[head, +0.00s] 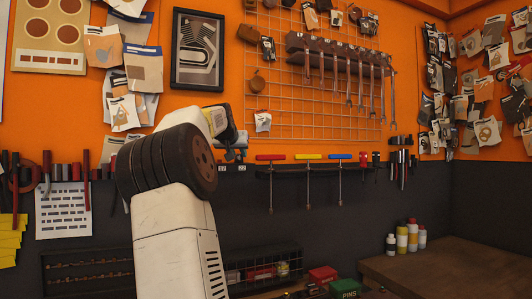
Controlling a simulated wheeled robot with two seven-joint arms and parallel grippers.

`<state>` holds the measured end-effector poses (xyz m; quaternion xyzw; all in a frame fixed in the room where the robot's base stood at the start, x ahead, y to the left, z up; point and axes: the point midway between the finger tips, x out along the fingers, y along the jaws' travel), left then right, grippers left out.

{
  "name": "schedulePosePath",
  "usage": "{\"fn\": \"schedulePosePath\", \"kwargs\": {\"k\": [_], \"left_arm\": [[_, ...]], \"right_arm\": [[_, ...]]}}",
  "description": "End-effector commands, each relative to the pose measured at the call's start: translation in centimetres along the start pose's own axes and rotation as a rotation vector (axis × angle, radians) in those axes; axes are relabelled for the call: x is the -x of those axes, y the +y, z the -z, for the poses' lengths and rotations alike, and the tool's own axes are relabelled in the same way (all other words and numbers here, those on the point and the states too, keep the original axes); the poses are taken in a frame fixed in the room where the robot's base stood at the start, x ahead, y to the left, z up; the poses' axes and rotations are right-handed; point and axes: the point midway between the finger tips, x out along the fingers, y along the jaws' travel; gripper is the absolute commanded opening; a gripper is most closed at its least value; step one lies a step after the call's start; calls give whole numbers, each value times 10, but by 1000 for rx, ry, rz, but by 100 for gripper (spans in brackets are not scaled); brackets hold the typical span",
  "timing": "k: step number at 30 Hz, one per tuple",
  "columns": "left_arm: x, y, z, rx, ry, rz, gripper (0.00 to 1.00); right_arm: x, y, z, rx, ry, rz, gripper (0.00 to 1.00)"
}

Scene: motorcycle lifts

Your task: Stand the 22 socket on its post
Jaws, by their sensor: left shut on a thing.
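My left arm rises from the bottom, and its wrist bends toward the wall. My left gripper (236,142) is small in view, beside the orange wall just above the dark lower panel. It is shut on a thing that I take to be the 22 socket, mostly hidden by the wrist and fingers. Grey metal shapes show right below the gripper; I cannot tell socket from posts there. Small white number labels (242,168) sit under them on a dark rail, too small to read surely. Whether the held socket touches a post cannot be told. My right gripper is not in view.
A rail to the right holds T-handles in red (271,157), yellow (308,156) and blue (340,156). Wrenches (348,85) hang on a wire grid above. Bottles (402,238) stand on a wooden bench (455,270). A green box (345,287) sits low in front.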

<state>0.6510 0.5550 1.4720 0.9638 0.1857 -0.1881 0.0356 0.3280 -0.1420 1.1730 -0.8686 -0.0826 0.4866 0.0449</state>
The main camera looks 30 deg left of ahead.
Motion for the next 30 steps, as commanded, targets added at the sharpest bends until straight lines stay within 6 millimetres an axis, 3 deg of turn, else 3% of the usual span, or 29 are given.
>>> {"fn": "schedulePosePath", "kwargs": {"k": [1, 5, 16, 30], "left_arm": [[0, 0, -2, 0, -3, 0, 31], [-1, 0, -2, 0, -3, 0, 54], [5, -1, -1, 0, -3, 2, 54], [71, -1, -1, -1, -4, 3, 54]], "right_arm": [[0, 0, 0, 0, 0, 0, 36], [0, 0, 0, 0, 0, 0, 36], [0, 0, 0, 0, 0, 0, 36], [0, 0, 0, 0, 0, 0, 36]]}}
